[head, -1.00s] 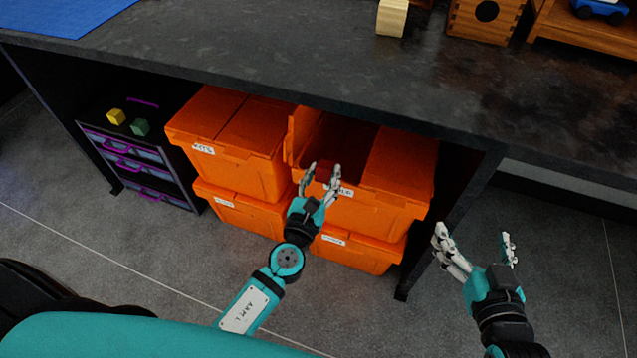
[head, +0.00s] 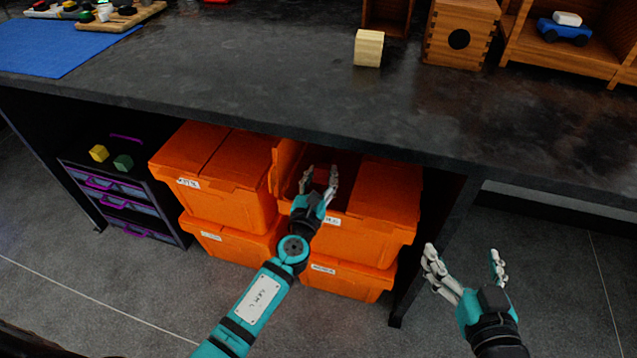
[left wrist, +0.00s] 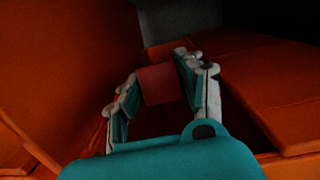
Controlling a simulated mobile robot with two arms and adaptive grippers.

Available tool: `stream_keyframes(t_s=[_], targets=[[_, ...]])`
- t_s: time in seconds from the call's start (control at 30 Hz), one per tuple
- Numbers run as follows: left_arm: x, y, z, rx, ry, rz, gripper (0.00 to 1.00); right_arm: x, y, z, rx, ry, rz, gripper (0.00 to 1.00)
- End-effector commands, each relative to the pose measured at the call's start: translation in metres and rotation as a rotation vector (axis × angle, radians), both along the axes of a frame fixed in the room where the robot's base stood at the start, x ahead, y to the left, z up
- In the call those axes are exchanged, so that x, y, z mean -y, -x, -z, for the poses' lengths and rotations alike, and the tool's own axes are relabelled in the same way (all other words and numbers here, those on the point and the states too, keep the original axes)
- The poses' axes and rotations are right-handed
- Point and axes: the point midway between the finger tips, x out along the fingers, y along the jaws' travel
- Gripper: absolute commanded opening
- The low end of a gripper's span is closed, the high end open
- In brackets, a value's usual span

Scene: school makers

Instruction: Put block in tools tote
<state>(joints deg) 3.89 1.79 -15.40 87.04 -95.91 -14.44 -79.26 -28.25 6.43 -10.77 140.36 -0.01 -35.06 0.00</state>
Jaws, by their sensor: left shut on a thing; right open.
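My left gripper (head: 319,176) is shut on a red block (left wrist: 158,84), seen between the fingertips in the left wrist view. In the head view the block is hard to make out against the dark opening. The gripper is at the opening of the upper right orange tote (head: 375,218), whose left lid flap stands up and right flap lies flat. The tote's front label is too small to read. In the left wrist view the orange flaps flank the fingers (left wrist: 158,80). My right gripper (head: 464,262) is open and empty, to the right of the totes, over the floor.
A closed orange tote (head: 215,165) stands left of the open one; others sit beneath. The dark worktop (head: 240,75) overhangs them. Yellow (head: 99,153) and green (head: 123,162) blocks sit on a drawer unit (head: 125,190). A pale wooden block (head: 368,48) is on the worktop.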

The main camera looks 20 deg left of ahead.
Motion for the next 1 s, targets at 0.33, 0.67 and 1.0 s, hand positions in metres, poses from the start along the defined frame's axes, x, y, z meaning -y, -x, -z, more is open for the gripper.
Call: stream_keyframes(t_s=[0.33,0.67,1.0], targets=[[0.0003,-0.0054,-0.0004,0.0,0.0,0.0,0.12,-0.0015,-0.0014,-0.004,0.02,-0.005,-0.003,0.9],[0.0003,-0.0052,-0.0004,0.0,0.0,0.0,0.65,-0.0018,-0.0013,-0.0032,0.017,-0.005,-0.003,0.9],[0.0001,0.0011,0.0009,-0.001,0.0,0.0,0.65,-0.0023,-0.0018,-0.0034,0.017,-0.005,-0.005,0.9]])
